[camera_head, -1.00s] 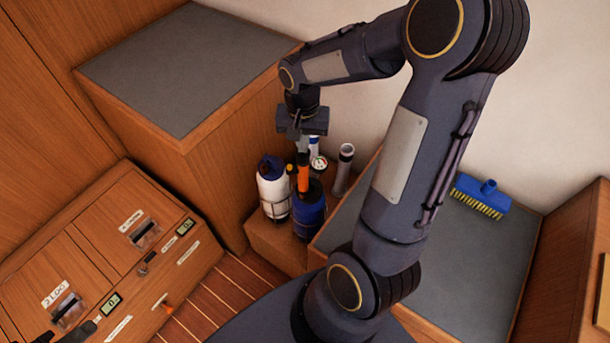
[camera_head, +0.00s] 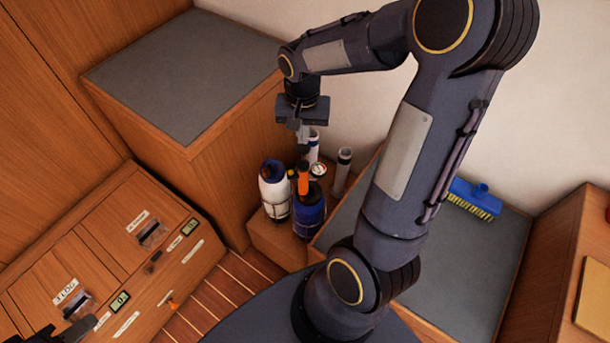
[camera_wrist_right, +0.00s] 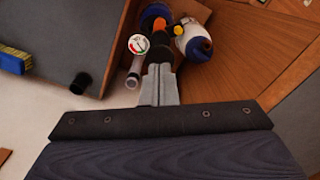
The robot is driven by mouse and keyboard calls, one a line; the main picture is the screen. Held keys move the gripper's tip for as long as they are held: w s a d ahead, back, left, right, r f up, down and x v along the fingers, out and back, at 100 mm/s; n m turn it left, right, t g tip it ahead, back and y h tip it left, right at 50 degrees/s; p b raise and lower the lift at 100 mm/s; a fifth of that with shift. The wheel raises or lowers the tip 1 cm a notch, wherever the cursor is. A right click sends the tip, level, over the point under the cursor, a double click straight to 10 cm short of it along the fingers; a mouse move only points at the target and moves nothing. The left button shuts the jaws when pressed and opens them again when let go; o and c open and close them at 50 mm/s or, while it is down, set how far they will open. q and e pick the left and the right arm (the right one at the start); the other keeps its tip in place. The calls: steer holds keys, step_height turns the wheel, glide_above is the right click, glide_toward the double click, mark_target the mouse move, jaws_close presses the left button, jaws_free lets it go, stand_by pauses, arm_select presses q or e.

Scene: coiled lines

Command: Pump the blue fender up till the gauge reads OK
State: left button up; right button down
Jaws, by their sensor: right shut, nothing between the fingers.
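The blue fender (camera_head: 308,219) stands upright in a holder on a low wooden ledge. An orange pump body (camera_head: 303,181) with a black top (camera_head: 302,150) stands above it. A small round white gauge (camera_head: 318,170) is just behind; its face also shows in the right wrist view (camera_wrist_right: 138,44), with red and green marks, but its reading is too small to tell. My right gripper (camera_head: 302,139) points down, shut and empty, directly above the black top; whether they touch is unclear. A dark part at the lower left edge may be my left gripper (camera_head: 45,335); its jaws are unclear.
A white fender with a blue cap (camera_head: 274,193) stands close at the left. Upright tubes (camera_head: 343,172) stand behind at the right. A blue brush (camera_head: 473,198) lies on the grey bench top (camera_head: 462,260). A tall wooden cabinet (camera_head: 240,150) rises at the left.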

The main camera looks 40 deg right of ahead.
stand_by(0.5)
steer(key=shift+r+p, duration=2)
steer(key=shift+r, duration=0.5)
